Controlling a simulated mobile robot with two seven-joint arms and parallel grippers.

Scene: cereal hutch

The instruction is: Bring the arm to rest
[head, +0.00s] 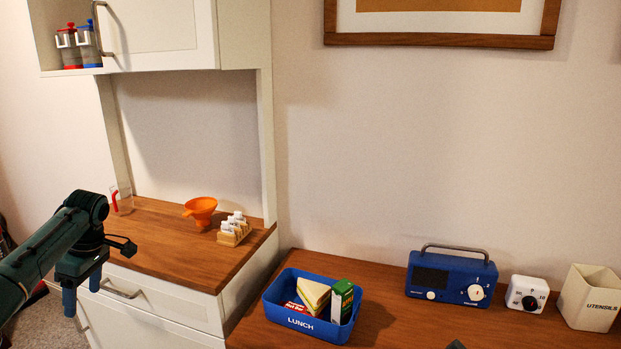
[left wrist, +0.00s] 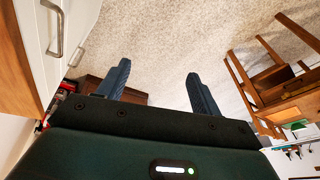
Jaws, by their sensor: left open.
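My left gripper (head: 83,294) is at the lower left of the head view, in front of the hutch's lower cabinet, pointing down. Part of my left arm comes in from the left edge. My right gripper is not clearly in view.
The hutch counter (head: 160,228) bears an orange funnel (head: 201,209) and a rack of small bottles (head: 234,230). On the lower table are a blue lunch box (head: 290,318), a blue radio (head: 451,278), a white timer (head: 526,294) and a utensils holder (head: 590,298). A wooden chair (left wrist: 275,85) stands on the carpet.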

